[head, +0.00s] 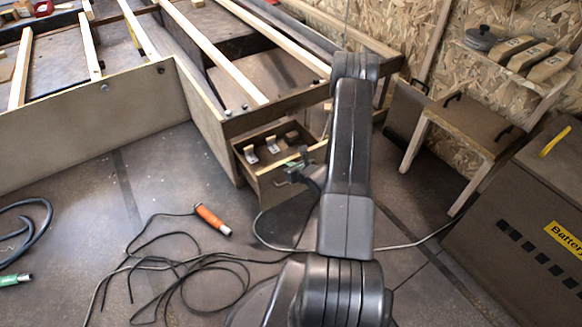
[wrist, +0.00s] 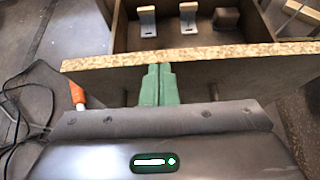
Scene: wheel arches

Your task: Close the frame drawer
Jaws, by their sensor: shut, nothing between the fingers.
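The frame drawer (head: 273,184) is a brown wooden box in the front of the wooden frame, and it stands pulled out. Two pale blocks with metal brackets and one darker block lie inside it. My gripper (head: 299,168) is at the drawer's front panel. In the wrist view the raw chipboard top edge of the drawer front (wrist: 235,57) crosses the picture. My green fingers (wrist: 158,72) are shut together and empty, with their tips at that edge, left of its middle. I cannot tell whether they touch the panel.
The wooden frame (head: 90,125) with pale slats fills the back left. An orange-handled tool (head: 212,220) and a loose black cable (head: 190,262) lie on the floor in front. A wooden bench (head: 465,130) and a dark battery box (head: 525,225) stand right.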

